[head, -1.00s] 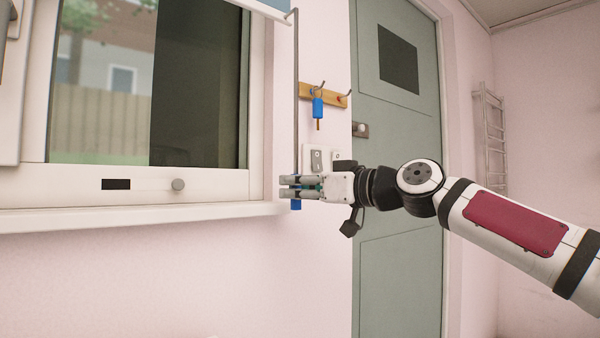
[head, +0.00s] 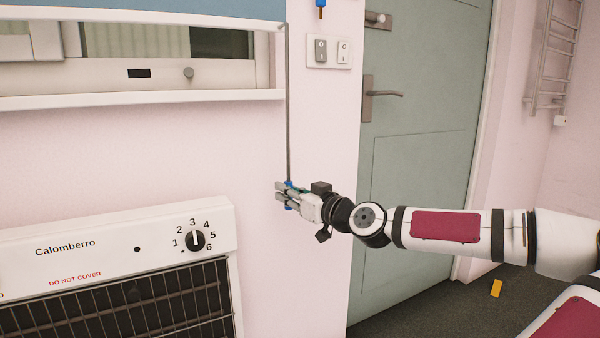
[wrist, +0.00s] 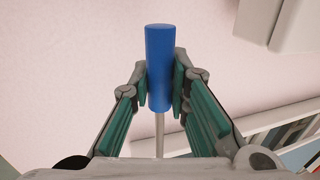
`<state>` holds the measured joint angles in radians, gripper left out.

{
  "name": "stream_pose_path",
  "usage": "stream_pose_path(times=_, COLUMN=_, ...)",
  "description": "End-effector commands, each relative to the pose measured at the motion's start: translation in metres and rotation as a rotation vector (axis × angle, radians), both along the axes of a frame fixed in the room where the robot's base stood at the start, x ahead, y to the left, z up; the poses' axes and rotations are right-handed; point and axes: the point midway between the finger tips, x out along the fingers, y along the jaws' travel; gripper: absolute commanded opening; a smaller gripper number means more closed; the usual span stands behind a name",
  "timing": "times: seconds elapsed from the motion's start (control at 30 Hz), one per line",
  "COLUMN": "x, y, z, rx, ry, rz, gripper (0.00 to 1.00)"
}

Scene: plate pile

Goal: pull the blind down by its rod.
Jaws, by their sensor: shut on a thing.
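The blue blind (head: 170,9) shows at the top of the head view, its lower edge across the upper part of the window. The thin grey rod (head: 288,110) hangs from the blind's right end down along the pink wall. My gripper (head: 285,196) is shut around the blue handle at the rod's lower end, below the level of the sill. In the wrist view the blue handle (wrist: 160,65) sits between the two finger pads, with the rod running on from it. The fingers hide part of the handle in the head view.
The white window sill (head: 140,99) juts out left of the rod. A white heater (head: 110,235) with a dial stands below it. Light switches (head: 329,51) and a green door (head: 430,130) are to the right. A yellow object (head: 496,288) lies on the floor.

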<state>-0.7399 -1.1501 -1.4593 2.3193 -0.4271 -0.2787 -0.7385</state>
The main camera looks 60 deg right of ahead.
Motion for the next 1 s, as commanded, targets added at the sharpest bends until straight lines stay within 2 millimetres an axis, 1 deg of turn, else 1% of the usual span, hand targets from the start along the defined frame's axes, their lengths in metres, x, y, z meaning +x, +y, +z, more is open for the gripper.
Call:
stream_pose_path(times=0.03, x=0.0032, y=0.0018, z=-0.0047, rx=0.002, ry=0.002, rz=0.005, gripper=0.0)
stream_pose_path(times=0.13, x=0.0053, y=0.0017, z=-0.0091, rx=0.001, ry=0.002, rz=0.005, gripper=0.0)
stream_pose_path(times=0.5, x=0.0056, y=0.0015, z=-0.0137, rx=0.004, ry=0.006, rz=0.005, gripper=0.0)
stream_pose_path(times=0.53, x=0.0055, y=0.0015, z=-0.0139, rx=0.004, ry=0.007, rz=0.005, gripper=0.19)
stream_pose_path(times=0.57, x=0.0054, y=0.0014, z=-0.0141, rx=0.004, ry=0.007, rz=0.005, gripper=0.25)
stream_pose_path(times=0.6, x=0.0053, y=0.0011, z=-0.0139, rx=0.004, ry=0.007, rz=0.004, gripper=0.35)
stream_pose_path(times=0.63, x=0.0053, y=0.001, z=-0.0135, rx=0.004, ry=0.006, rz=0.004, gripper=0.38)
stream_pose_path(times=0.9, x=0.0048, y=0.0003, z=-0.0113, rx=0.002, ry=0.002, rz=0.001, gripper=0.38)
stream_pose_path(times=1.0, x=0.0017, y=0.0004, z=-0.0109, rx=0.001, ry=0.001, rz=0.0, gripper=0.38)
